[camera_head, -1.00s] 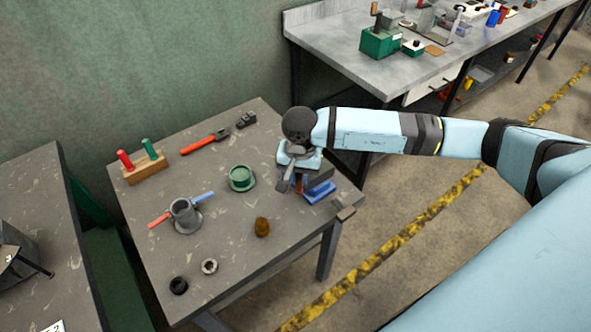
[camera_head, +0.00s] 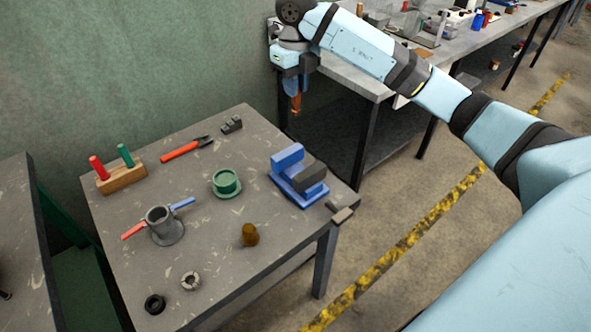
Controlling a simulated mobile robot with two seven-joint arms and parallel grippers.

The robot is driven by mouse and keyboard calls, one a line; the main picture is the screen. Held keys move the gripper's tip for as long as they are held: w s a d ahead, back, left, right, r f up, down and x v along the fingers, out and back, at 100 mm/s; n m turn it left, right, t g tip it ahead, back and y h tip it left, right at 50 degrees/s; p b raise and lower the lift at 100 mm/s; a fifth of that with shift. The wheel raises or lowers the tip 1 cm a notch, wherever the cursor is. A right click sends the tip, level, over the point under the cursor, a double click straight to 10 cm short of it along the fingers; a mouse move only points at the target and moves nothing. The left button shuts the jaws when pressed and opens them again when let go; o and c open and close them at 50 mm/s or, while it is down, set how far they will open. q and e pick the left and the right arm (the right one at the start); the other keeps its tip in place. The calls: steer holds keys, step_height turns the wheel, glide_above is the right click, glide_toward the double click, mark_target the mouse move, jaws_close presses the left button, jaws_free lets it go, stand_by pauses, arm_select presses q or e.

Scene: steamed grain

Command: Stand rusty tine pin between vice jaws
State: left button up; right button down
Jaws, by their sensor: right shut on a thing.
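My right gripper (camera_head: 295,84) is high above the far right part of the table. It is shut on the rusty tine pin (camera_head: 295,103), a slim orange-brown piece that hangs down roughly upright below the fingers. The gripper hides the pin's upper part. The vice (camera_head: 287,160), blue with a dark grey block on it, stands at the table's right side, below the pin in the picture and apart from it. No pin shows in the vice. My left gripper is out of view.
The table (camera_head: 205,255) also holds a green round fitting (camera_head: 227,183), a grey flanged cup (camera_head: 165,226), a brown plug (camera_head: 250,235), two rings, red-handled pliers (camera_head: 185,148) and a wooden block (camera_head: 122,179) with red and green pegs. A grey bench (camera_head: 365,82) stands behind right.

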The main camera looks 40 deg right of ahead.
mark_target(296, 104)
step_height(296, 104, down, 20)
steer(key=shift+r+p, duration=0.15)
steer(key=shift+p, duration=0.2)
steer(key=c, duration=1.5)
jaws_free()
steer(key=o, duration=0.4)
step_height(296, 104, up, 12)
steer(key=shift+r+b, duration=0.1)
steer(key=shift+b, duration=0.25)
